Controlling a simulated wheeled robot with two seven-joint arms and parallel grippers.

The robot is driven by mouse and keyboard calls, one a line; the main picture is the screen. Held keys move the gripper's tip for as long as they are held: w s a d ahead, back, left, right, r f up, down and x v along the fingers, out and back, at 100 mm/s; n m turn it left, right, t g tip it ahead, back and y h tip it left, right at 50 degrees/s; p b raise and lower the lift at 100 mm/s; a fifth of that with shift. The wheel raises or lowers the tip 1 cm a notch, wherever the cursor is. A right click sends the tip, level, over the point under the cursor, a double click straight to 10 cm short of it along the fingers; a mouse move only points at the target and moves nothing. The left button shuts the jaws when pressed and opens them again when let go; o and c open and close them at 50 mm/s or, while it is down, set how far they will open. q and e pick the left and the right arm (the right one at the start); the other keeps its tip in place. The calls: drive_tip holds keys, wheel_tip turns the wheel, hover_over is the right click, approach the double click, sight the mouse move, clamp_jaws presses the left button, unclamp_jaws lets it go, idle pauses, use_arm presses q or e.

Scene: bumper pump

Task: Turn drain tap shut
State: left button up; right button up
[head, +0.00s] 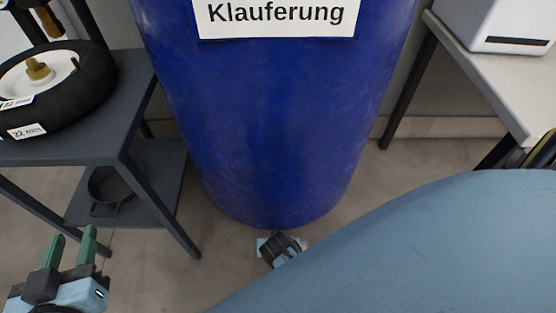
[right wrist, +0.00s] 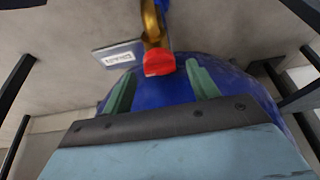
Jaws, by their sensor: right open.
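The drain tap shows in the right wrist view as a brass body (right wrist: 152,22) with a red handle (right wrist: 159,63). My right gripper (right wrist: 161,69) is open, its two green fingers pointing at the tap. The red handle appears in the gap between the fingertips; I cannot tell whether either finger touches it. The tap is not visible in the head view. The blue barrel (head: 270,120) stands upright in the head view and also shows behind the fingers in the right wrist view (right wrist: 157,85). My left gripper (head: 73,232) is open and empty at the lower left.
A dark shelf table (head: 95,140) with a black wheel (head: 85,88) stands left of the barrel. A pale table (head: 500,85) with a white box stands right. A labelled plate (right wrist: 118,55) is beside the tap. My right arm covers the lower right of the head view.

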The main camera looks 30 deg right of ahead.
drive_tip(key=shift+w+d+f+b, duration=0.15)
drive_tip(key=shift+w+f+b, duration=0.05)
drive_tip(key=shift+f+b, duration=0.25)
use_arm(q)
drive_tip(key=shift+w+d+r+t+h, duration=0.1)
drive_tip(key=shift+d+r+t+h, duration=0.1)
drive_tip(key=shift+r+t, duration=0.55)
drive_tip(key=shift+w+d+r+t+h, duration=0.15)
drive_tip(key=shift+r+t, duration=0.3)
drive_tip(key=shift+r, duration=0.6)
drive_tip(key=shift+s+d+r+t+h, duration=0.1)
drive_tip(key=shift+d+r+t+h, duration=0.15)
drive_tip(key=shift+r+t, duration=0.5)
use_arm(e)
drive_tip(key=shift+f, duration=0.15)
use_arm(q)
drive_tip(key=shift+r, duration=0.15)
use_arm(e)
drive_tip(key=c, duration=1)
use_arm(q)
drive_tip(key=shift+g, duration=0.25)
